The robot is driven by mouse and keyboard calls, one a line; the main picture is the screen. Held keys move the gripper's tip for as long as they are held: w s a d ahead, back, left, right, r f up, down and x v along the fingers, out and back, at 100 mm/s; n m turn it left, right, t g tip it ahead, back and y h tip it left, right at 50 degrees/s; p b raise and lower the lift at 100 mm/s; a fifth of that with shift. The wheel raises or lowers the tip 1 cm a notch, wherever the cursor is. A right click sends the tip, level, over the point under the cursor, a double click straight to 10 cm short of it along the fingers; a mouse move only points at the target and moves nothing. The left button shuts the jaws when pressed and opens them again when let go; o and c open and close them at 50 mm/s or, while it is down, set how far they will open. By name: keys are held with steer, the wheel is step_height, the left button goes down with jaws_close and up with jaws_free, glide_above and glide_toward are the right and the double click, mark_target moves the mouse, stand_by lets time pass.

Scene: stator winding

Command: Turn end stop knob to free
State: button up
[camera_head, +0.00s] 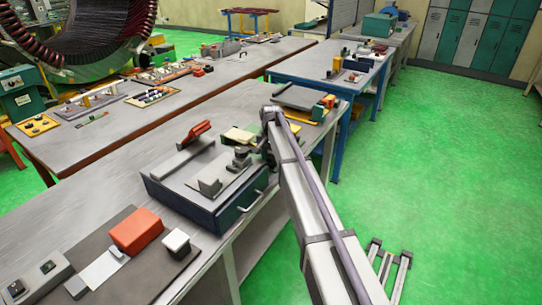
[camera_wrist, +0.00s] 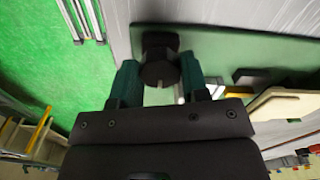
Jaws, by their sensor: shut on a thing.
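The end stop knob (camera_wrist: 159,72) is a dark, round-topped part with a small slot on its near edge, in the upper middle of the wrist view. My gripper (camera_wrist: 159,66) has two teal fingers, one on each side of the knob, shut on it. In the head view, my arm reaches to a grey-topped dark fixture (camera_head: 217,211) on the front bench. The knob cannot be made out clearly there, being small beside my wrist. No mark showing the knob's setting is readable.
A red block (camera_head: 136,231) and a white-topped block (camera_head: 176,242) stand on the bench left of the fixture. A flat tray-like device (camera_head: 299,97) sits behind my wrist. Green floor (camera_head: 450,170) lies open to the right.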

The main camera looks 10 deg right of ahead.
steer(key=shift+n, duration=0.4)
steer(key=n, duration=0.3)
steer(key=shift+n, duration=0.3)
steer(key=n, duration=0.4)
steer(key=shift+d+n, duration=0.1)
steer(key=shift+n, duration=0.2)
steer(key=n, duration=0.8)
steer(key=shift+n, duration=0.3)
steer(key=o, duration=0.9)
